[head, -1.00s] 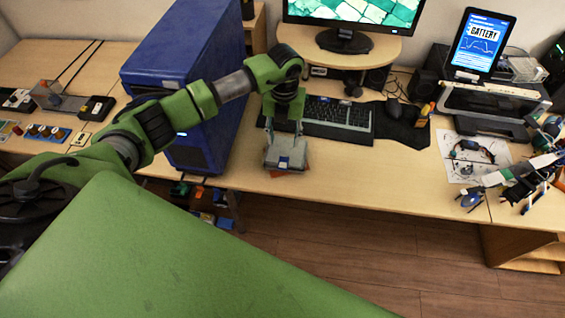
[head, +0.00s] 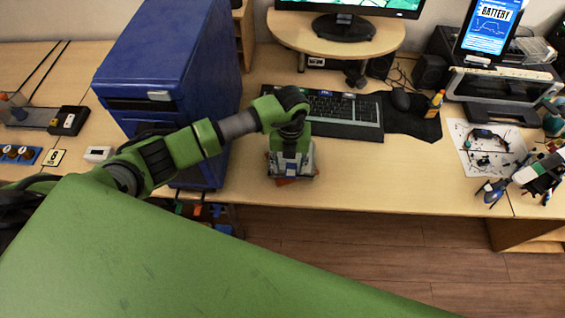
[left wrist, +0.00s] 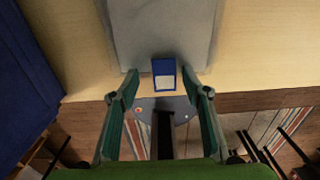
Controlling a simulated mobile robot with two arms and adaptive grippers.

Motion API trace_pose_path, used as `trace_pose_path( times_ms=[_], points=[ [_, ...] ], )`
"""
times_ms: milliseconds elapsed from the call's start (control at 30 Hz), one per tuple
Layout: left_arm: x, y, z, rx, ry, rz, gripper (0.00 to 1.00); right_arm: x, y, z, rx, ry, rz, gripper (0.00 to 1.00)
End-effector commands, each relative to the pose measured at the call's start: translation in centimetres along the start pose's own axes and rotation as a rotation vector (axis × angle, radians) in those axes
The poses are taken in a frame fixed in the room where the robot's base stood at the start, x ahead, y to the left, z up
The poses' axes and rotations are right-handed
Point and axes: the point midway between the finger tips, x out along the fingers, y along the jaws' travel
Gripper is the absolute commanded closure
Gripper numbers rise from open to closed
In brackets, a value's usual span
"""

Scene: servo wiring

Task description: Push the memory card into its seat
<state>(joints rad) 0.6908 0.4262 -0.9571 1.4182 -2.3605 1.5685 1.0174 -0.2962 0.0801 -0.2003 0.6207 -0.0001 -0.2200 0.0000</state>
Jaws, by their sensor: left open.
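The memory card (left wrist: 165,73) is blue with a pale label. In the left wrist view it sticks out from the near edge of a flat grey device (left wrist: 165,35). How deep it sits cannot be told. In the head view my left gripper (head: 290,154) points down over the grey device (head: 306,172), which lies near the front edge of the desk. The card is not distinguishable there.
A tall blue computer case (head: 165,85) stands left of my left gripper. A keyboard (head: 340,112) and a monitor on a small stand are behind it. The desk (head: 390,172) is clear to the right, up to a printed sheet (head: 487,145) and tools.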

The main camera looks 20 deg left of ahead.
Motion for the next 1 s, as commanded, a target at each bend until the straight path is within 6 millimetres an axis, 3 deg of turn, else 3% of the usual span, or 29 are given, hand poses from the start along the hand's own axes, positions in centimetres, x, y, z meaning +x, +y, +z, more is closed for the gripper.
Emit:
trace_pose_path(
  times_ms=[167,467,667,1000],
  points=[
    [0.3,-0.1,-0.2,0.001,0.002,0.001,0.58,0.1,-0.9,-0.9,0.004,0.012,-0.01,0.6],
    [0.4,0.0,-0.1,0.001,0.001,0.001,0.58,0.1,0.7,1.5,-0.003,-0.02,0.008,0.6],
    [0.4,0.0,-0.2,0.001,0.001,0.001,0.85,0.1,0.6,1.0,-0.002,-0.013,0.007,0.6],
    [0.3,0.0,-0.1,0.001,0.001,0.0,0.87,0.1,-0.7,0.2,0.004,-0.003,-0.008,0.6]
  ],
)
